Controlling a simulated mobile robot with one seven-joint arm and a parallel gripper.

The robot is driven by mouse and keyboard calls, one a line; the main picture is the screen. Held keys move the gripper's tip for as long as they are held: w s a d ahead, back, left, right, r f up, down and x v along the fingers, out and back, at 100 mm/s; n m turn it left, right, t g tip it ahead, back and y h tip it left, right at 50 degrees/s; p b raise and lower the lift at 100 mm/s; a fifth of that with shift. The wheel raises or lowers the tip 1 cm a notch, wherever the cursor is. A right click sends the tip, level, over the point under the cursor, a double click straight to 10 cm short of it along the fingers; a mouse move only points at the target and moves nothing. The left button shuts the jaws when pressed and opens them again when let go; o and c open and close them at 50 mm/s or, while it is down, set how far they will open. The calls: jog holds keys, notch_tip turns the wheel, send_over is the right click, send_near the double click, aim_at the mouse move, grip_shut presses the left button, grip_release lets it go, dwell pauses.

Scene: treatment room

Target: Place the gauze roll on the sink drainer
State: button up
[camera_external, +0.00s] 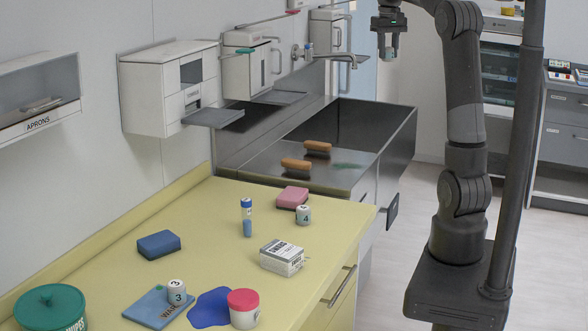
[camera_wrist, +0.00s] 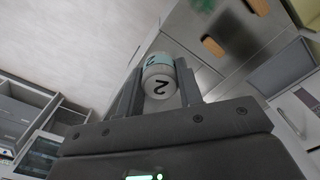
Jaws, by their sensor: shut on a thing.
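My gripper (camera_external: 388,42) is raised at the top of the external view, beyond the far end of the sink unit. The roll shows small in the external view. The metal sink drainer (camera_external: 262,165) lies beyond the yellow counter, below and left of my gripper. Two orange-brown items (camera_external: 296,164) and a flat green piece (camera_external: 347,166) lie on it.
The yellow counter (camera_external: 215,240) holds white rolls marked 4 (camera_external: 303,214) and 3 (camera_external: 177,292), a pink sponge (camera_external: 292,197), a blue sponge (camera_external: 158,244), a swab box (camera_external: 282,257) and a blue-capped tube (camera_external: 246,217). A tap (camera_external: 335,57) juts out over the sink. The drainer has bare patches.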

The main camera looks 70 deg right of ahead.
notch_tip(320, 180, down, 21)
send_over(348, 160)
notch_tip(348, 160, down, 8)
jog(key=shift+w+r, duration=0.1)
jog(key=shift+f, duration=1.9)
jog(key=shift+f, duration=0.15)
jog(key=o, duration=0.9)
jog(key=shift+o, duration=0.2)
